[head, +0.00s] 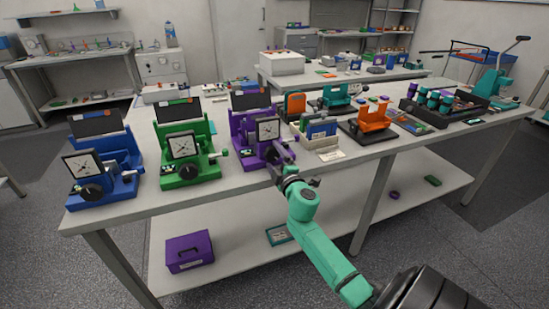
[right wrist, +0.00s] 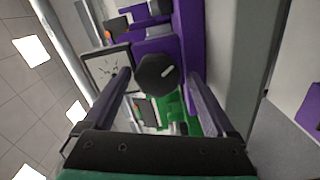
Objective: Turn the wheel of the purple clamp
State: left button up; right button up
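The purple clamp (head: 238,130) stands near the front edge of the table, third from the left, with a gauge (head: 268,129) on its front. Its wheel, a dark faceted knob with a pale mark (right wrist: 156,75), shows in the right wrist view; in the head view my right gripper largely covers it. My right gripper (head: 277,160) reaches the clamp's front from below right. In the right wrist view its two fingers are apart, one on each side of the wheel, with visible gaps. Whether the fingertips reach past the wheel's face is hard to tell. My left gripper is out of view.
A green clamp (head: 203,157) and a blue clamp (head: 122,160) stand left of the purple one. A card tray (head: 322,143) and an orange device (head: 374,116) stand to its right. A purple box (head: 189,251) lies on the lower shelf.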

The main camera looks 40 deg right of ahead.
jog(key=shift+s+r, duration=0.1)
jog(key=b+v, duration=0.1)
jog(key=v, duration=1.3)
jog(key=shift+s+b, duration=0.2)
jog(key=shift+b, duration=0.1)
jog(key=shift+a, duration=0.1)
